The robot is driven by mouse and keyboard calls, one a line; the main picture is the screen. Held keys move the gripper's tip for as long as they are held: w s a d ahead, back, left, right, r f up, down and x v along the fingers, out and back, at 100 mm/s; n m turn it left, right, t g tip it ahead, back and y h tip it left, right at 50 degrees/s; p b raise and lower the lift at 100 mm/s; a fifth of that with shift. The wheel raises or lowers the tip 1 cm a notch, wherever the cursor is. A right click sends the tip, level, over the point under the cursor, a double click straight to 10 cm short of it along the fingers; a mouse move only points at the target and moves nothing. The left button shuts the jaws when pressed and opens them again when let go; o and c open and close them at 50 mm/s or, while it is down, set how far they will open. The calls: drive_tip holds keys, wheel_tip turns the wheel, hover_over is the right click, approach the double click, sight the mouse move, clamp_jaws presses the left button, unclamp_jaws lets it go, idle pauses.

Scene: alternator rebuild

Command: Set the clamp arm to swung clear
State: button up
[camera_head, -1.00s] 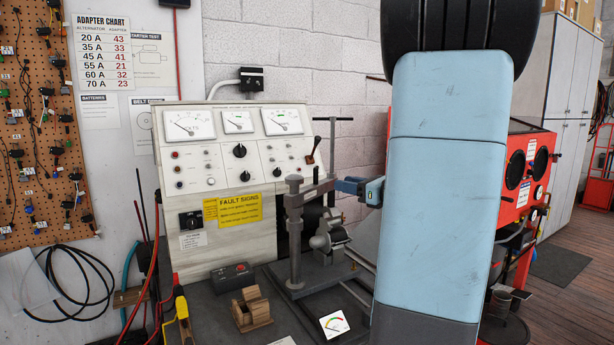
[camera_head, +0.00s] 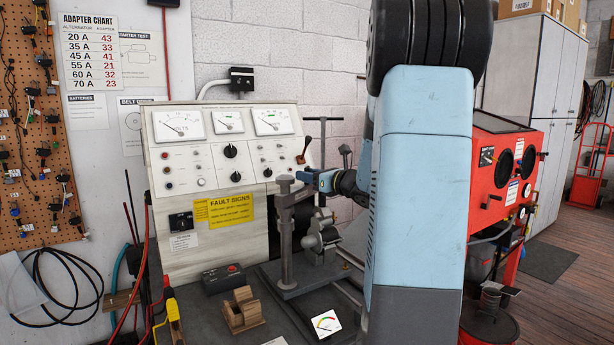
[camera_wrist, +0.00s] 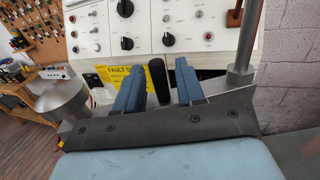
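The clamp stand has a grey upright post (camera_head: 286,240) on a flat base on the bench. Its grey clamp arm (camera_head: 298,194) reaches from the post top to the right, above the alternator (camera_head: 322,238). My gripper (camera_head: 312,179) is at the arm's outer end, its blue fingers pointing left. In the wrist view, my gripper (camera_wrist: 158,85) has its two fingers apart, with a black upright grip (camera_wrist: 156,80) between them. Narrow gaps show beside the grip; firm contact is not visible. A round grey metal part (camera_wrist: 62,100), perhaps the post top, stands left of the fingers.
The test panel (camera_head: 225,155) stands close behind the clamp. A thin T-handled rod (camera_head: 322,145) rises behind my gripper. A wooden block (camera_head: 242,312), a dark box (camera_head: 223,279) and a small gauge (camera_head: 326,323) occupy the bench front. A red cabinet (camera_head: 500,180) stands right.

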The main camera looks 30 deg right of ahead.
drive_tip(key=shift+w+a, duration=0.15)
drive_tip(key=shift+w, duration=0.35)
drive_tip(key=shift+c, duration=0.4)
clamp_jaws()
